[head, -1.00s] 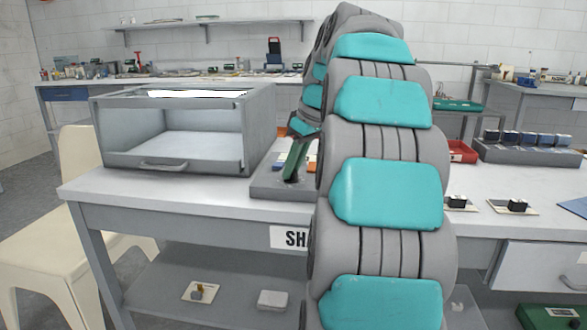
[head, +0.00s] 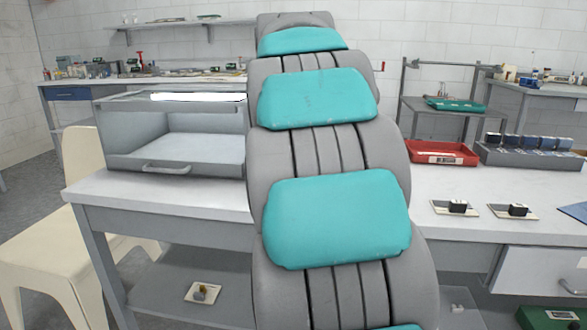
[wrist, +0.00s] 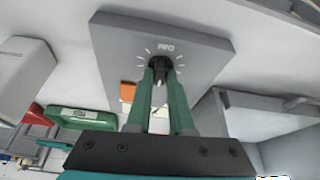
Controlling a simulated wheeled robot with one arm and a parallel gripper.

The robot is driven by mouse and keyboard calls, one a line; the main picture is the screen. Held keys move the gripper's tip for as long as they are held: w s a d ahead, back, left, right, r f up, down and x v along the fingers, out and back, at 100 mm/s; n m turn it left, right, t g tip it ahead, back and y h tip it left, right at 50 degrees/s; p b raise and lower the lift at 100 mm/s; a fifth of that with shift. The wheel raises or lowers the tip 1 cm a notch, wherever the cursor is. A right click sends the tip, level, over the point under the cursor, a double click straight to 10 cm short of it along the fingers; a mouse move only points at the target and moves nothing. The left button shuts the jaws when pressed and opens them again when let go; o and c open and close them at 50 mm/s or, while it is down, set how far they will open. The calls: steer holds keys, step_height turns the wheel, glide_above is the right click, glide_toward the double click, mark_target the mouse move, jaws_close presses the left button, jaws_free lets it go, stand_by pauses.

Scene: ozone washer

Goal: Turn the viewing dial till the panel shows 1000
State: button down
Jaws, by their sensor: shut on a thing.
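In the wrist view, a small dark dial (wrist: 160,62) sits on a grey panel (wrist: 207,58), with white tick marks around it and a short label that appears upside down. My gripper (wrist: 160,76) has its two green fingers closed on the dial, their tips at its sides. In the head view my arm hides the gripper, the dial and the panel. No readout showing a number is legible in either current view.
A grey open-fronted cabinet (head: 120,150) with a handle stands on the white bench (head: 190,196), left of my arm. A red tray (head: 440,153), a rack of blue-topped blocks (head: 530,155) and two small black switches on cards are on the right.

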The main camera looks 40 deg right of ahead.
steer(key=m, duration=0.2)
steer(key=m+g+h, duration=0.1)
steer(key=m, duration=0.1)
steer(key=shift+w+m+g+p, duration=0.15)
steer(key=shift+m+g+p, duration=0.15)
steer(key=m+g, duration=0.1)
steer(key=m, duration=0.1)
steer(key=shift+w+a+m, duration=0.1)
steer(key=shift+m, duration=0.3)
steer(key=m, duration=0.2)
steer(key=m+g, duration=0.1)
steer(key=m, duration=0.1)
steer(key=shift+w+g+p, duration=0.15)
steer(key=shift+g+p, duration=0.15)
steer(key=shift+p, duration=0.05)
steer(key=shift+m+g+p, duration=0.3)
steer(key=shift+m+g, duration=0.2)
steer(key=shift+m, duration=1)
steer(key=c, duration=0.8)
jaws_free()
